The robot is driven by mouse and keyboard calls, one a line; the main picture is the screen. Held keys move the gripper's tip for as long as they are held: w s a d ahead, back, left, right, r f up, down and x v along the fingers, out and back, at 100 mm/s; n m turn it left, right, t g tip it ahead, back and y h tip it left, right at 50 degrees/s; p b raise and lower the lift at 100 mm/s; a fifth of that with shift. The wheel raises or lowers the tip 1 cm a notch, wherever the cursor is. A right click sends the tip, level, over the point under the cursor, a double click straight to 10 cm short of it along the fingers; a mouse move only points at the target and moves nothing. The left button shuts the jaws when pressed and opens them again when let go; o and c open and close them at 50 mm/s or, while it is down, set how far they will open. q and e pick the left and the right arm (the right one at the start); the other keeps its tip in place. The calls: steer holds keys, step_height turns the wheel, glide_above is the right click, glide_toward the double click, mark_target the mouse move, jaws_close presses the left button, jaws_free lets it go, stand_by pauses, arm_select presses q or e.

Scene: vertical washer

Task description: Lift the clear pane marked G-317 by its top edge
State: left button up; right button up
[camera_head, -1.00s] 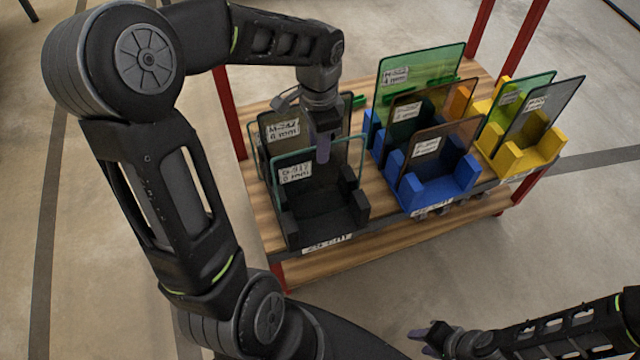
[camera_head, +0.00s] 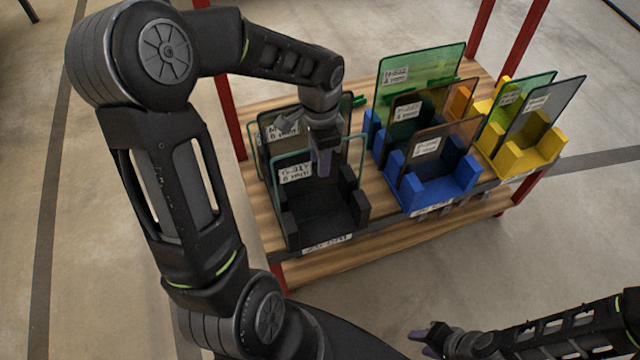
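The clear pane marked G-317 (camera_head: 295,172) stands upright in the front of the black rack (camera_head: 325,222), with a pale greenish edge and a white label at its upper left. My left gripper (camera_head: 322,160) points down at the middle of the pane's top edge. One finger shows in front of the pane, overlapping its upper part. The other finger is hidden, so I cannot tell whether the gripper is closed on the edge. My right gripper (camera_head: 428,340) is low at the bottom of the view, far from the rack, with its fingers apart and empty.
Another labelled pane (camera_head: 283,128) stands close behind in the black rack. A blue rack (camera_head: 440,190) with green and brown tinted panes and a yellow rack (camera_head: 525,158) with more panes stand to the right on the wooden table (camera_head: 258,205).

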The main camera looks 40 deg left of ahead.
arm_select(q)
jaws_close()
steer(key=shift+r, duration=0.1)
stand_by(1.1)
